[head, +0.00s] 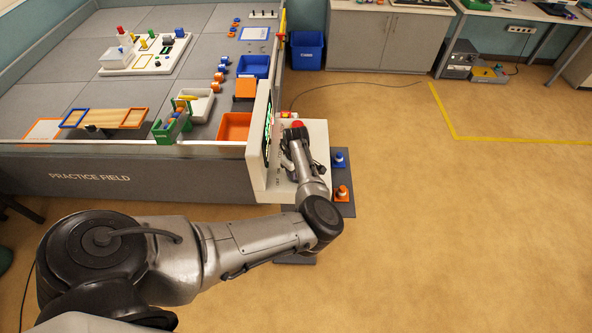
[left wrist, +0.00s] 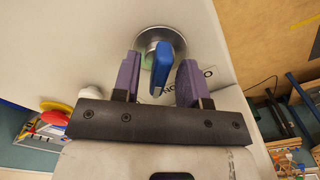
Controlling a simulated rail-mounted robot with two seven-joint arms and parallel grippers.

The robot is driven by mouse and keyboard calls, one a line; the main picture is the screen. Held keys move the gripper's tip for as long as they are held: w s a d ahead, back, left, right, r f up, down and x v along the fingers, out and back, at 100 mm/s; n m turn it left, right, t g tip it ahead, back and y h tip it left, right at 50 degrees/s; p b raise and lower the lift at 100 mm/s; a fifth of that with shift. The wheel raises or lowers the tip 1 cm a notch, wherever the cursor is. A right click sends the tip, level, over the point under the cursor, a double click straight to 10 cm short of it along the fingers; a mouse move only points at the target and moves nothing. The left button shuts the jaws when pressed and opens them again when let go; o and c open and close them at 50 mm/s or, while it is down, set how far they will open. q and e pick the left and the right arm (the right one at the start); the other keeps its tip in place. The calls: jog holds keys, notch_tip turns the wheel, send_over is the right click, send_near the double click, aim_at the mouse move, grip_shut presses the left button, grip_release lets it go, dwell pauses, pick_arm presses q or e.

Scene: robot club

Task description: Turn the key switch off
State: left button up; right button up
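The key switch is a round metal collar (left wrist: 178,38) on a pale panel, with a blue key (left wrist: 162,66) standing out of it. Printed lettering beside it is partly covered by a finger, so I cannot read its setting. My left gripper (left wrist: 160,72) is open, with one purple-padded finger on each side of the blue key and a visible gap on both sides. In the head view my left gripper (head: 289,136) is at the white console (head: 317,140) beside the field wall; the arm hides the key there. My right gripper is not in view.
A red button (head: 297,124) is on the console close to my gripper. A green-lit display (head: 268,135) stands on its left. Open floor lies further right.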

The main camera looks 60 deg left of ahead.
pick_arm(q)
grip_shut()
dwell(0.3)
jog(key=n, duration=0.3)
jog(key=shift+n, duration=0.4)
jog(key=n, duration=0.4)
jog(key=shift+n+b, duration=0.3)
jog(key=n, duration=0.4)
jog(key=shift+n+b, duration=0.3)
jog(key=shift+b, duration=0.1)
jog(key=n+b, duration=0.1)
jog(key=n, duration=0.3)
jog(key=shift+n, duration=0.3)
jog(key=shift+r, duration=0.1)
jog(key=shift+n, duration=0.3)
